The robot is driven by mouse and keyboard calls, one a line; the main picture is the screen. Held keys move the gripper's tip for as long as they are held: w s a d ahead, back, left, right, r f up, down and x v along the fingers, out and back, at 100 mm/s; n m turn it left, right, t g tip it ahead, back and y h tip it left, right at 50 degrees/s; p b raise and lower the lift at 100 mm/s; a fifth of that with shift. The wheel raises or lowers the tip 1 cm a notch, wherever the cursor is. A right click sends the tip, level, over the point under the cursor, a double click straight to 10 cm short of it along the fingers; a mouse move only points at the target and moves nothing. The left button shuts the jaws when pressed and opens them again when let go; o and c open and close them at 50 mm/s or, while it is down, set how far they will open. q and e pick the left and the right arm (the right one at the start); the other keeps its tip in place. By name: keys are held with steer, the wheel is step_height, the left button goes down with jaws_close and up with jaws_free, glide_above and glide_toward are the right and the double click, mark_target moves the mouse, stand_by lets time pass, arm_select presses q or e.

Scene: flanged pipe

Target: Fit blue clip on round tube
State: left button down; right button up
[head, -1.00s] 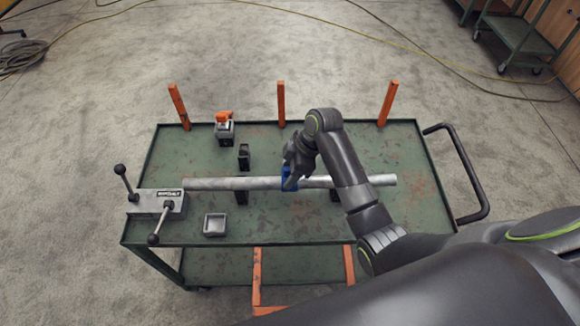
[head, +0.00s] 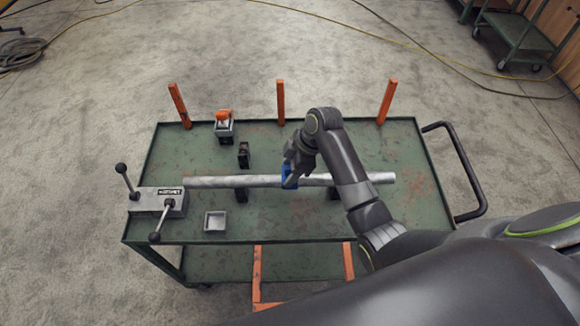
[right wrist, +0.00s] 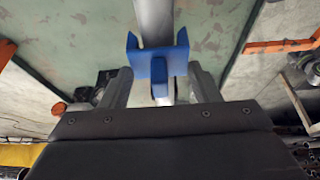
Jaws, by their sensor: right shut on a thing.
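The round tube (head: 225,182) is a long grey metal pipe lying level across the cart, its left end at a grey vise block (head: 172,200). It rests on dark supports (head: 241,195). The blue clip (head: 288,178) is at the tube's middle, and my right gripper (head: 290,166) is shut on it. In the right wrist view the blue clip (right wrist: 158,65) sits between the two fingers (right wrist: 160,88), its two prongs pointing away on either side of the tube (right wrist: 155,22). How deeply the tube sits in the clip cannot be told. My left gripper is not in view.
The green cart top (head: 380,150) has orange posts (head: 281,103) along its back edge. An orange-topped block (head: 224,124), a small black block (head: 243,155) and a square grey tray (head: 215,222) stand on it. The right part behind the tube is clear.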

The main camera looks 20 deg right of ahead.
steer(key=shift+f, duration=0.6)
steer(key=o, duration=1.1)
steer(key=shift+p+v, duration=1.05)
steer(key=shift+v, duration=7.7)
